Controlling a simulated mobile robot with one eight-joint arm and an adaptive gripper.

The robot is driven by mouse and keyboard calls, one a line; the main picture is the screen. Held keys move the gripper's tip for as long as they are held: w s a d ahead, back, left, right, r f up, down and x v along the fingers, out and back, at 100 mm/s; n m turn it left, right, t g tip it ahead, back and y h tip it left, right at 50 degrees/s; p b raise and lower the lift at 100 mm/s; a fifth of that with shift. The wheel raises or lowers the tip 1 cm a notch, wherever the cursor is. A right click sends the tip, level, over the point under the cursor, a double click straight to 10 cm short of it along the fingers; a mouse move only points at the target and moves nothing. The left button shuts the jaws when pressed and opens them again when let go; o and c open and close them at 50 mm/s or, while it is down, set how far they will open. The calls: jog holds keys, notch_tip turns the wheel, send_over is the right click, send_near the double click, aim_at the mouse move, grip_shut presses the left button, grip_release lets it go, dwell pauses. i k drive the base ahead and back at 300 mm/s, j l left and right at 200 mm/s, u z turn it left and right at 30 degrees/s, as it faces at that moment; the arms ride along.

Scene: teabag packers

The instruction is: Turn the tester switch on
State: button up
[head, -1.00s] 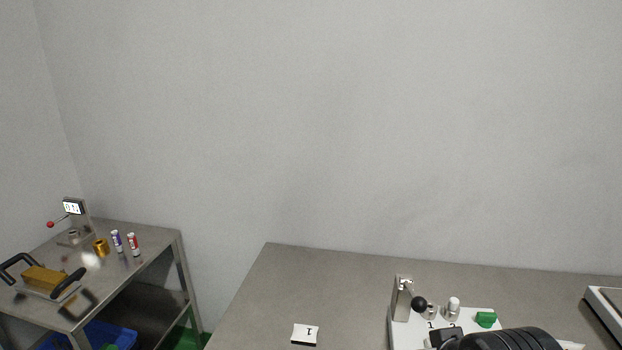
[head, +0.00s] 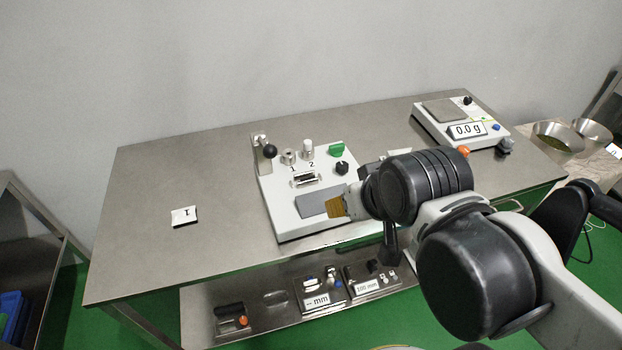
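The white tester (head: 282,217) stands on the steel table in the head view. It has a black-knobbed lever (head: 268,151) at its left, two metal posts marked 1 and 2, a small meter window, a grey pad, a black dial (head: 342,168) and a green switch (head: 336,150) at its back right. I cannot tell the switch's position at this size. My gripper (head: 338,206) is over the tester's front right corner, in front of the dial and the switch, and apart from both. Only a ribbed tan part shows at its tip; my wrist hides the rest, so its opening is unclear.
A scale (head: 430,123) reading 0.0 g stands at the back right, with metal bowls (head: 559,136) beyond. A small white card (head: 184,216) lies on the left of the table (head: 140,180), which is otherwise clear there. Gauges sit on the lower shelf (head: 270,332).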

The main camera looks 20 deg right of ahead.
aim_at(336, 150)
jog(key=i+l, duration=0.15)
jog(key=l, duration=0.2)
jog(key=i+l, duration=0.15)
jog(key=l, duration=0.2)
jog(key=i+l, duration=0.1)
jog(key=l, duration=0.25)
jog(key=i+l, duration=0.15)
jog(key=l, duration=0.25)
jog(key=j+u, duration=0.05)
